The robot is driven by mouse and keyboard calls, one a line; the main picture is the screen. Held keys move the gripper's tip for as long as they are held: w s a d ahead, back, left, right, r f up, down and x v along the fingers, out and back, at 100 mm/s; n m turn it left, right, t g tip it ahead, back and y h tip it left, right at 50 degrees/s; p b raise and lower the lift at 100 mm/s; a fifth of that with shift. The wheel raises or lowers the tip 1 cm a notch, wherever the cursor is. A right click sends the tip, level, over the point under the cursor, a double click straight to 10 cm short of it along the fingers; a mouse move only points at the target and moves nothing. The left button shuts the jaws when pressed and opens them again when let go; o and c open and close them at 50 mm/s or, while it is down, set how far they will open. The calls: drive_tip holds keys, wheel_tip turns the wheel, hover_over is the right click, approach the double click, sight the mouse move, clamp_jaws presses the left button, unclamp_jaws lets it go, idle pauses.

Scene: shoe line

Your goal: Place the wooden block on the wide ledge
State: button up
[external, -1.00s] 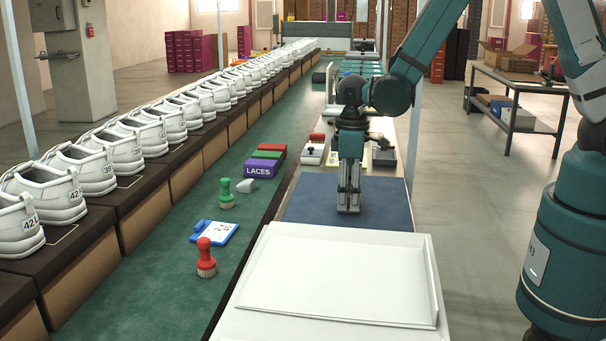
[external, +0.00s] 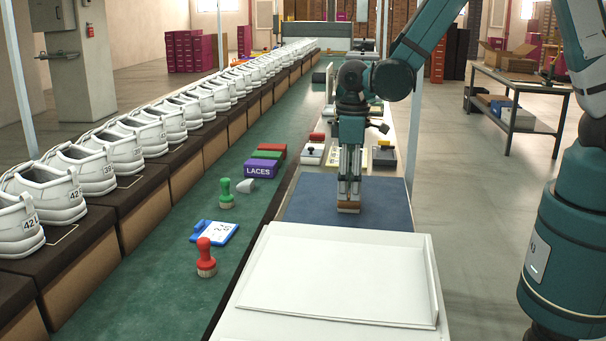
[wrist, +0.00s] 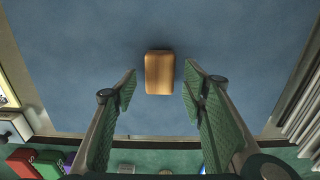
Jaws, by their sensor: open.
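The wooden block (external: 348,208) lies on the blue mat (external: 385,205), directly below my gripper (external: 349,198) in the external view. In the wrist view, the block (wrist: 160,73) shows whole between the tips of my open fingers (wrist: 160,68), with a gap on each side. Nothing is held. A wide green surface (external: 130,262) runs between the shoe row and my work table; I cannot tell for sure whether it is the wide ledge.
A white tray (external: 335,318) stands in front of the mat. A red-handled brush (external: 205,258), a green-handled brush (external: 226,194), a blue clipboard (external: 216,232) and a purple laces box (external: 262,169) sit on the green surface. White shoes (external: 75,175) line the left.

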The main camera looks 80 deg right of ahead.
wheel_tip(320, 180, up, 9)
drive_tip(key=p, duration=0.1)
drive_tip(key=shift+f, duration=0.15)
idle(0.9)
wheel_tip(320, 180, up, 13)
drive_tip(key=t, duration=0.3)
hover_over(349, 195)
drive_tip(key=s+a, duration=0.5)
drive_tip(key=s, duration=0.3)
drive_tip(key=s+a+r+t, duration=0.2)
drive_tip(key=s+r, duration=0.2)
drive_tip(key=s, duration=0.2)
drive_tip(key=s+a+r+t, duration=0.2)
drive_tip(key=s+a+r, duration=0.1)
drive_tip(key=s, duration=0.4)
drive_tip(key=shift+s+a+r, duration=0.15)
drive_tip(key=shift+a+r, duration=0.05)
drive_tip(key=shift+r, duration=0.15)
drive_tip(key=shift+o, duration=0.6)
